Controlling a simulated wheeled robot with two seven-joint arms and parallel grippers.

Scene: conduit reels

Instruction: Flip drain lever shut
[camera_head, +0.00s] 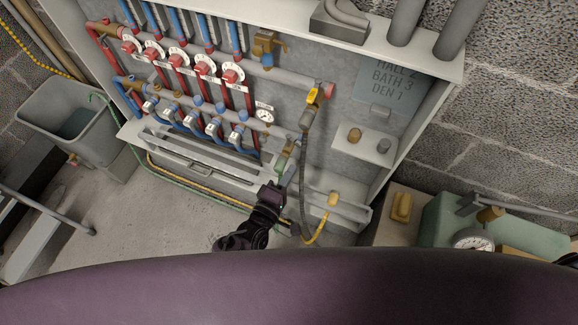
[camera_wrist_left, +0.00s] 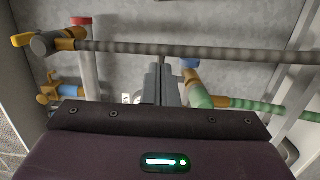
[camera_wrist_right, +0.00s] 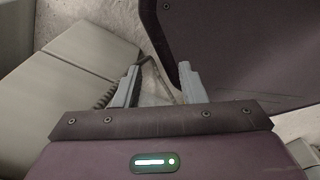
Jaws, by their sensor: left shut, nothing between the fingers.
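My left gripper (camera_head: 284,180) is shut and empty in front of the lower right of the manifold cabinet; its fingers (camera_wrist_left: 164,82) point at the back panel in the left wrist view. Just right of them is a brass valve (camera_wrist_left: 191,78) with a blue part on top and a green hose coupling (camera_wrist_left: 198,97). The green fitting shows just above the gripper in the head view (camera_head: 282,160). I cannot tell whether the fingers touch the valve. Another brass valve has a yellow lever (camera_head: 313,95), also in the left wrist view (camera_wrist_left: 22,40). My right gripper (camera_wrist_right: 160,82) is open and empty.
A dark ribbed hose (camera_head: 304,170) hangs from the yellow-lever valve, close beside my left gripper. Red-handled and blue valves fill the cabinet's left part. A grey bin (camera_head: 68,118) stands left. A green case with a gauge (camera_head: 473,240) is at right. The floor at left is partly clear.

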